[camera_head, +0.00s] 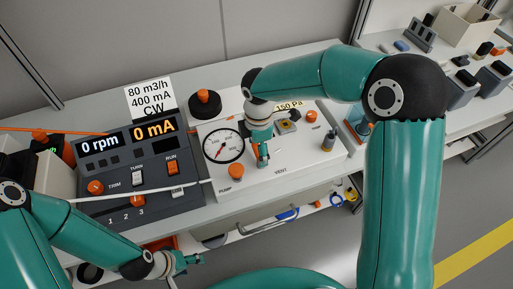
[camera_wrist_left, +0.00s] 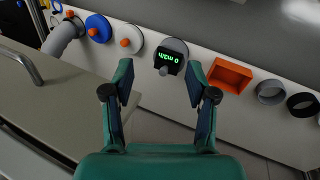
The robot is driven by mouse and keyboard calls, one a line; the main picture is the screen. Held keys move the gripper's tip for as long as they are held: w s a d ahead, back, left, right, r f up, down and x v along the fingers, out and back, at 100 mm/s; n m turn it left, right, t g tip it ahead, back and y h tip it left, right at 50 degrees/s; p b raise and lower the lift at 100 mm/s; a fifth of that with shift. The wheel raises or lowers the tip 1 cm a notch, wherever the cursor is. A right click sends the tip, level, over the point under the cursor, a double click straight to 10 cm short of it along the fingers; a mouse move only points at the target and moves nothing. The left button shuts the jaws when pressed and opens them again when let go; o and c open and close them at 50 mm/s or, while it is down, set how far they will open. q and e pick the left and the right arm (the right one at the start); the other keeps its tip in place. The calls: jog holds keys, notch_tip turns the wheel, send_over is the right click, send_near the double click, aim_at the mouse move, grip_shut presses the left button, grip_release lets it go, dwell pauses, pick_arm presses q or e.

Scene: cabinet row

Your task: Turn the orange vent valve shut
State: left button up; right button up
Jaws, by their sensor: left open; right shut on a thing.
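My right gripper (camera_head: 263,160) points down at the white panel (camera_head: 227,187), just right of the round dial gauge (camera_head: 223,146) and next to the VENT label. It is shut on the orange vent valve, which the fingers almost wholly hide, so I cannot read the valve's angle. My left gripper (camera_head: 192,262) is low in front of the bench in the head view. In the left wrist view its two fingers (camera_wrist_left: 162,88) are spread apart, with nothing between them.
A grey control box (camera_head: 140,165) reads 0 rpm and 0 mA. An orange PUMP knob (camera_head: 235,171) sits close to the right gripper. In the left wrist view a meter (camera_wrist_left: 170,58) reads 0 m3/h, beside an orange bin (camera_wrist_left: 230,75) and a blue disc (camera_wrist_left: 98,28).

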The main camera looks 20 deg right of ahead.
jog(key=m, duration=0.2)
jog(key=d+m+b, duration=0.1)
jog(key=m, duration=0.2)
jog(key=m+b, duration=0.1)
jog(key=m, duration=0.1)
jog(key=d+m+b, duration=0.1)
jog(key=m, duration=0.1)
jog(key=shift+s, duration=0.3)
jog(key=m+b, duration=0.1)
jog(key=m, duration=0.1)
jog(key=m+b, duration=0.1)
jog(key=m, duration=0.1)
jog(key=shift+s+d+m, duration=0.2)
jog(key=shift+s+m, duration=0.2)
jog(key=shift+s+d+r+m+b, duration=0.1)
jog(key=shift+s+m+b, duration=0.15)
jog(key=shift+m, duration=0.7)
jog(key=shift+s+m+b, duration=0.15)
jog(key=shift+m+b, duration=0.15)
jog(key=shift+m, duration=0.65)
jog(key=o, duration=1.2)
jog(key=shift+c, duration=0.2)
